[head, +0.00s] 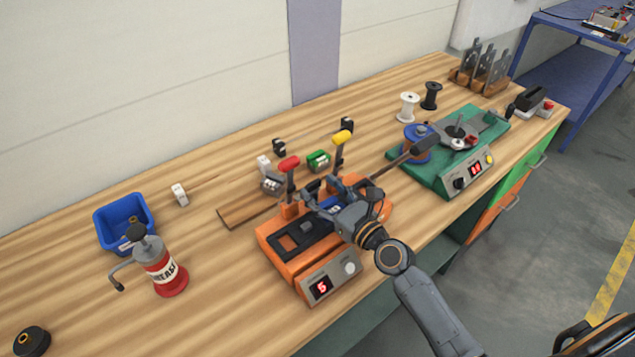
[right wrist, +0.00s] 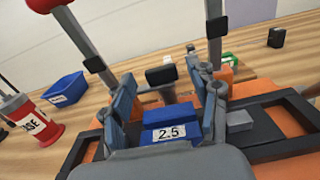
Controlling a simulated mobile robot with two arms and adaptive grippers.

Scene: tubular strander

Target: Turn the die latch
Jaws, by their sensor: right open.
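The orange machine (head: 277,262) stands on the bench, with a red-knobbed lever (head: 289,165) and a yellow-knobbed lever (head: 341,138). My right gripper (head: 325,190) is over its middle, with its fingers open. In the right wrist view a blue die block (right wrist: 170,131) labelled 2.5 sits in the machine, below and between the fingers. A dark block-shaped handle on a short stem (right wrist: 160,75), which looks like the die latch, stands just beyond it, between the fingertips (right wrist: 165,98). I cannot tell whether either finger touches it. My left gripper is not in view.
A red grease can (head: 165,275) and a blue bin (head: 125,222) stand left of the machine. Small blocks (head: 272,183) lie behind it. A green machine (head: 450,165) with a blue spool stands to the right. The two upright levers flank my right gripper closely.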

